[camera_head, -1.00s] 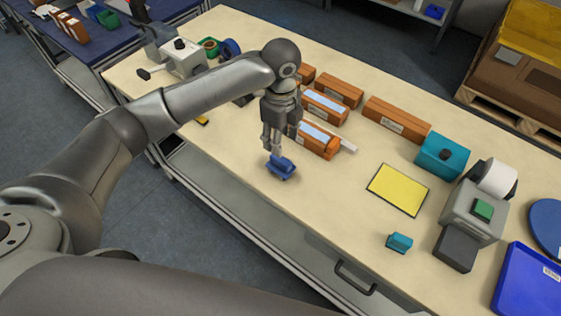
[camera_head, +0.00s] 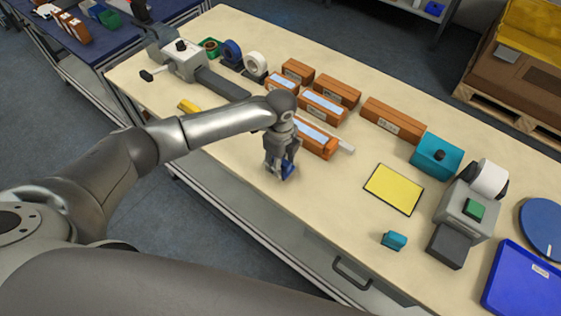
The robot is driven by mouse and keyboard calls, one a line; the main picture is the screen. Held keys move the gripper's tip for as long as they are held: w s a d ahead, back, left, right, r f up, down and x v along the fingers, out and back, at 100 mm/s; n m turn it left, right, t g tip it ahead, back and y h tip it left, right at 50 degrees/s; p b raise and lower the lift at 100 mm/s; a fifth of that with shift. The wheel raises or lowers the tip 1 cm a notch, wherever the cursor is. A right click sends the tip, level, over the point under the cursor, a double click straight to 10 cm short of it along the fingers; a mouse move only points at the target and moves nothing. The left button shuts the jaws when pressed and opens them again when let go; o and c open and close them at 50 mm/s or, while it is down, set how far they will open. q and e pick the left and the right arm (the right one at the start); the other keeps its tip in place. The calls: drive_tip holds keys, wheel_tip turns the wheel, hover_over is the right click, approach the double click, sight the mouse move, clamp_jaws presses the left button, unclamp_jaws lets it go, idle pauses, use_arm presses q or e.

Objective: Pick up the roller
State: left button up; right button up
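A small blue object (camera_head: 289,168), which may be the roller, is at the front middle of the table. My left gripper (camera_head: 280,170) points down right at it, and its fingers hide most of the blue object. The fingers look to be around or beside it; I cannot tell whether they are closed on it or whether it still touches the table. My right gripper is not in view.
Several orange-brown boxes (camera_head: 393,120) stand behind the gripper. To the right are a yellow pad (camera_head: 394,189), a small teal block (camera_head: 394,240), a teal box (camera_head: 436,157), a label printer (camera_head: 466,213) and a blue tray (camera_head: 524,284).

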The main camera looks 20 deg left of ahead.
use_arm(q)
drive_tip(key=shift+c, duration=0.3)
clamp_jaws()
drive_tip(key=shift+r, duration=0.1)
drive_tip(key=shift+r, duration=0.45)
wheel_tip(320, 180, up, 2)
drive_tip(key=shift+d+r+b, duration=0.1)
drive_tip(key=shift+r+b, duration=0.05)
drive_tip(key=shift+b, duration=0.3)
drive_tip(key=s+d+r+b, duration=0.3)
drive_tip(key=s+d+r, duration=0.3)
drive_tip(key=s+r, duration=0.3)
drive_tip(key=s, duration=0.3)
drive_tip(key=shift+s+d+r+b, duration=0.15)
drive_tip(key=shift+s+r+b, duration=0.05)
drive_tip(key=shift+r+b, duration=0.15)
